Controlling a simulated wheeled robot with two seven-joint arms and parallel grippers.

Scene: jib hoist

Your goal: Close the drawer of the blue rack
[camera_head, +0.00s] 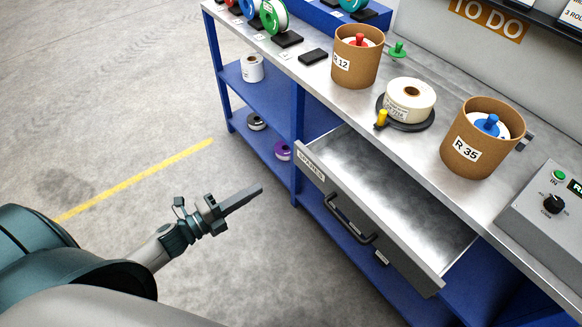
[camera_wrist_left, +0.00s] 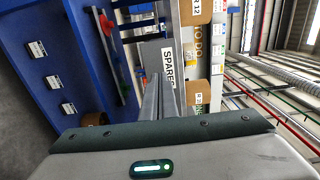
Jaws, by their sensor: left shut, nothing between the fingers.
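The blue rack (camera_head: 297,140) has a steel top and an open drawer (camera_head: 392,200) pulled well out. The drawer's inside is bare grey metal. Its front carries a label reading SPARES and a black bar handle (camera_head: 350,219). My left gripper (camera_head: 258,189) is shut and empty, to the left of the drawer front and apart from it, pointing toward it. In the left wrist view the shut fingers (camera_wrist_left: 160,98) point toward the drawer front with its SPARES label (camera_wrist_left: 168,66). My right gripper is in neither view.
On the steel top stand cardboard tubs marked R 12 (camera_head: 357,57) and R 35 (camera_head: 480,138), a white roll (camera_head: 409,100) on a black stand, and a grey control box (camera_head: 545,215). Lower shelves hold several rolls. The floor left of the rack is clear, with a yellow line (camera_head: 135,180).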

